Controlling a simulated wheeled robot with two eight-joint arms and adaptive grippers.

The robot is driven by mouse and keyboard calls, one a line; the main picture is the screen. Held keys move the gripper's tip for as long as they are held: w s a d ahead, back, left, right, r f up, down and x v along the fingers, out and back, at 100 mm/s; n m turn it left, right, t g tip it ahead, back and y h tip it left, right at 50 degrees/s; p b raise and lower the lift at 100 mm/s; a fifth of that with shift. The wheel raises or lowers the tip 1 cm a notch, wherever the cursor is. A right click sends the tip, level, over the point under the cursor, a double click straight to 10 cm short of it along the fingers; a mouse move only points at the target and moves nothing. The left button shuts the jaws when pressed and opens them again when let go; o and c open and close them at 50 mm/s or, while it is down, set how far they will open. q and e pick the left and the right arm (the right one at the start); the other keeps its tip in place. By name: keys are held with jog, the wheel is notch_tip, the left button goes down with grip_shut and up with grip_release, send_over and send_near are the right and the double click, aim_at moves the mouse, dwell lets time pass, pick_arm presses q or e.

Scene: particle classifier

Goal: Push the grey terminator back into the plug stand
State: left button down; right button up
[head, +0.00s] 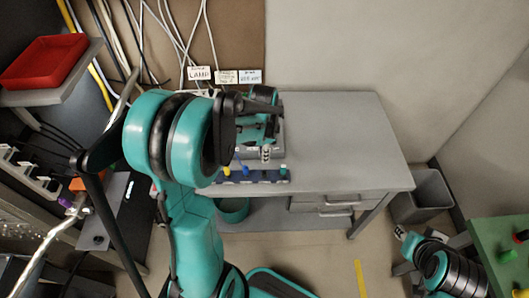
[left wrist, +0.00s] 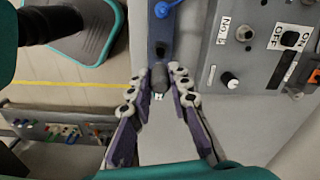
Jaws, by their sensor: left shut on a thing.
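My left gripper (head: 265,152) is over the bench, at the rear edge of the plug stand (head: 262,181). In the left wrist view my left gripper (left wrist: 159,84) is shut on the grey terminator (left wrist: 159,77), a small dark grey body with a bright metal end. The terminator lies close to a dark empty-looking hole in the plug stand (left wrist: 161,32); whether it touches the stand I cannot tell. A blue plug (left wrist: 163,8) sits further along the stand. My right gripper (head: 403,235) is low at the right, far from the stand, its fingers too small to read.
The head view shows a yellow plug (head: 227,171) and a teal plug (head: 283,171) in the stand. A grey control panel (left wrist: 240,60) with knobs and a switch stands beside it. The grey bench (head: 345,140) is clear to the right. A bin (head: 425,195) stands on the floor.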

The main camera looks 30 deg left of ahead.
pick_arm(q)
jog(key=shift+a, duration=0.1)
jog(key=shift+f, duration=0.15)
jog(key=shift+f+b, duration=2.45)
jog(key=shift+f, duration=0.3)
jog(key=shift+f+b, duration=1.4)
jog(key=shift+f, duration=0.05)
jog(key=c, duration=1.3)
grip_release()
jog(key=shift+c, duration=0.2)
